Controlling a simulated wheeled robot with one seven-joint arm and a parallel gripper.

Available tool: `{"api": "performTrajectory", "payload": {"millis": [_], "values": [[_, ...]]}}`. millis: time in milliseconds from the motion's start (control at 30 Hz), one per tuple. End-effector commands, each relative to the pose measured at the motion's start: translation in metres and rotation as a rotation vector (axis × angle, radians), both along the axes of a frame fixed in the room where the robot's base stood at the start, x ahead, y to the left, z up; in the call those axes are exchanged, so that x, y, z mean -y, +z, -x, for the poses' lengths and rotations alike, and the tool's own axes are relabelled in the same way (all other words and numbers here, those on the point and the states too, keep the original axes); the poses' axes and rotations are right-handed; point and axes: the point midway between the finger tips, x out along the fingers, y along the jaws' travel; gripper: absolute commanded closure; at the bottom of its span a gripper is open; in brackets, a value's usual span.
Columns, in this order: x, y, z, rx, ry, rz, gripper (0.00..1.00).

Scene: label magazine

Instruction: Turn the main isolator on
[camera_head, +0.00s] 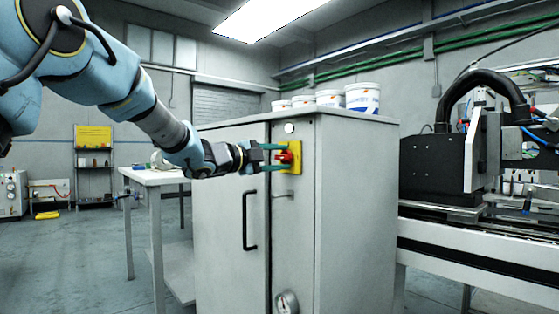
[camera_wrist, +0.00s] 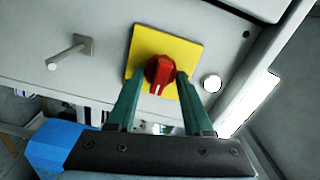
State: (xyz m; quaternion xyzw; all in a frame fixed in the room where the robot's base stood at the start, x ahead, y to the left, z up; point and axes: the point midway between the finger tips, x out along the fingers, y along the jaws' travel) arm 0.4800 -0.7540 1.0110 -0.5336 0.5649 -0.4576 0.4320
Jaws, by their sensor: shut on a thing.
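The main isolator is a red rotary knob (camera_wrist: 160,70) on a yellow square plate (camera_wrist: 186,50). In the head view the knob (camera_head: 284,157) and plate (camera_head: 297,157) sit on the upper front of a grey cabinet (camera_head: 230,190). My gripper (camera_head: 274,157) reaches it from the left, with its green fingers at the knob. In the wrist view the fingers of my gripper (camera_wrist: 160,76) stand on either side of the knob and are shut on it. A white mark on the knob points toward the bottom of the wrist view. The fingers partly hide the plate.
A round white lamp (camera_head: 289,128) is above the plate and a short metal peg (camera_head: 283,193) below it. A black door handle (camera_head: 249,220) and a gauge (camera_head: 286,302) are lower. White tubs (camera_head: 362,97) stand on top. A white table (camera_head: 152,175) is left, a machine (camera_head: 440,170) right.

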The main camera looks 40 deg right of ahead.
Motion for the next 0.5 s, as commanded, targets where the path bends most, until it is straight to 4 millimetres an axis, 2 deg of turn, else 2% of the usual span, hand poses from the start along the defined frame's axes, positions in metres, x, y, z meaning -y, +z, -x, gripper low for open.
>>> {"api": "performTrajectory", "payload": {"millis": [200, 233, 500], "values": [[0.0, -0.001, 0.0005, 0.002, -0.001, -0.002, 1.0], [0.0, -0.001, 0.0005, 0.002, -0.001, -0.002, 0.48], [0.0001, -0.0005, 0.0003, 0.0, -0.001, -0.001, 0.19]]}}
